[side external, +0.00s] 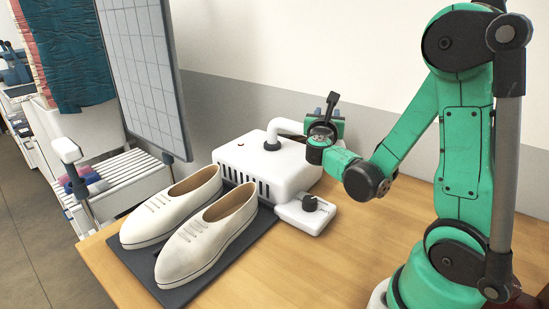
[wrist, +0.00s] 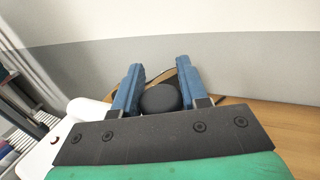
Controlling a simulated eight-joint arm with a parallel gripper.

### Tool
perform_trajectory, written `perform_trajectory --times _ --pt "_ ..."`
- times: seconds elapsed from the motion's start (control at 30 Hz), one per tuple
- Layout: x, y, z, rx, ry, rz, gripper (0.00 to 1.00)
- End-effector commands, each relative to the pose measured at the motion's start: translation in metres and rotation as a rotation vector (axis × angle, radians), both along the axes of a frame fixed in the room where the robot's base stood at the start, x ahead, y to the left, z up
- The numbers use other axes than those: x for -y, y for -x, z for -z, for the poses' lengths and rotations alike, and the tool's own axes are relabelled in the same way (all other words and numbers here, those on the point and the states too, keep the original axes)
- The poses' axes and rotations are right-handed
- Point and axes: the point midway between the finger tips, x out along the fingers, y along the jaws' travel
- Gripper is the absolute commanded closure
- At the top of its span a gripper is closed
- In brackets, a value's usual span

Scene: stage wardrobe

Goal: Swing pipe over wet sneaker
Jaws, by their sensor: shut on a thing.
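Two cream sneakers stand side by side on a dark mat (side external: 218,262), a left one (side external: 170,212) and a right one (side external: 207,240); I cannot tell which is wet. The white pipe (side external: 272,136) rises from a white vented box (side external: 262,166) behind them and bends right, away from the sneakers. My gripper (side external: 325,116) is at its far end, right of the box. In the wrist view my blue fingers (wrist: 157,92) are shut around a black rounded part (wrist: 160,99), seemingly the pipe's handle. The white pipe (wrist: 88,110) shows left of them. The pipe's outlet is hidden.
A small white unit with a black knob (side external: 309,203) sits in front of the box. A grey gridded panel (side external: 145,75) stands behind the sneakers at the left. A slatted white bench (side external: 125,172) is beyond the table edge. The wooden table (side external: 335,255) is clear at front.

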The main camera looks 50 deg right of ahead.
Motion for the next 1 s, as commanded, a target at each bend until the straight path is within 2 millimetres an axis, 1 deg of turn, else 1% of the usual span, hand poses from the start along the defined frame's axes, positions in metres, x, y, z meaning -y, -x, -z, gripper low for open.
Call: perform_trajectory --times 0.3,0.47,0.67,1.0 --pt "0.0 0.0 0.0 0.0 0.0 0.004 1.0" --pt "-0.005 0.0 0.0 0.0 0.0 0.029 1.0" --pt "-0.02 0.0 0.0 0.0 0.0 0.126 1.0" --pt "-0.056 -0.006 0.0 0.0 -0.001 0.39 1.0"
